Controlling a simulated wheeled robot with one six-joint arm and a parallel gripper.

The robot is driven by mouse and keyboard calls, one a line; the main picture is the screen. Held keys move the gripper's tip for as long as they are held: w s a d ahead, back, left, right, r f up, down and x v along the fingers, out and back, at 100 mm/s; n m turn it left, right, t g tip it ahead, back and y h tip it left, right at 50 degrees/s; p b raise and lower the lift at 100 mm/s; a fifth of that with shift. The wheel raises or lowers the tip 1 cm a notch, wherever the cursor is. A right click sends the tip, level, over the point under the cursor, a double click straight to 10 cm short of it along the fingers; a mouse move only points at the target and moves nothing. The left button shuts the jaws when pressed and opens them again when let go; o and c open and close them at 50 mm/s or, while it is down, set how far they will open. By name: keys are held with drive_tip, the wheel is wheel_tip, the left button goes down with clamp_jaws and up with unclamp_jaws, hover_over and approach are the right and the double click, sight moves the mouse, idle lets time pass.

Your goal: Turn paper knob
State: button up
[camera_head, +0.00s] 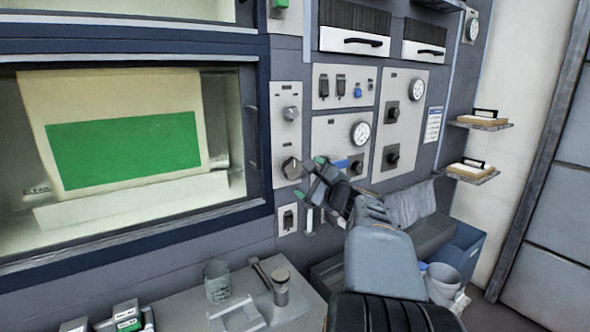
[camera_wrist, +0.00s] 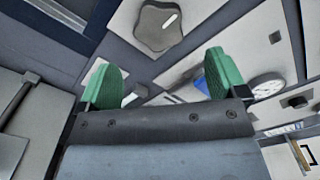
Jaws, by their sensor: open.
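A large grey lobed knob (camera_head: 291,168) sits low on a narrow light panel just right of the window with the green sheet. In the wrist view a lobed knob (camera_wrist: 158,27) with a white pointer mark shows ahead of my fingertips, above the gap between them. A smaller knob (camera_head: 290,113) is higher on the same panel. The panel labels are too small to read. My gripper (camera_head: 314,180), with green finger pads, is open and empty, close to the right of the large knob and apart from it. Both pads show in the wrist view (camera_wrist: 163,78).
Right of my gripper are panels with gauges (camera_head: 360,132), switches and more knobs (camera_head: 391,115). A bench below holds a glass beaker (camera_head: 217,281) and a metal cylinder (camera_head: 281,287). A grey bucket (camera_head: 442,284) stands at lower right. Small shelves (camera_head: 472,173) hang on the right wall.

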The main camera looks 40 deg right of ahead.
sight(294, 171)
drive_tip(key=w, duration=0.5)
drive_tip(key=w+p, duration=0.1)
drive_tip(key=w, duration=0.2)
drive_tip(key=shift+d, duration=0.25)
drive_tip(key=c, duration=0.9)
drive_tip(key=shift+c, duration=0.2)
drive_tip(key=shift+m, duration=0.3)
drive_tip(key=m, duration=0.2)
drive_tip(key=shift+m, duration=0.4)
drive_tip(key=m, duration=0.3)
drive_tip(key=shift+a+m+p, duration=0.15)
drive_tip(key=shift+m+p, duration=0.15)
drive_tip(key=m+p, duration=0.1)
drive_tip(key=m, duration=0.3)
drive_tip(key=shift+a+f+m+p, duration=0.1)
drive_tip(key=shift+m+p, duration=0.6)
drive_tip(key=shift+m, duration=0.6)
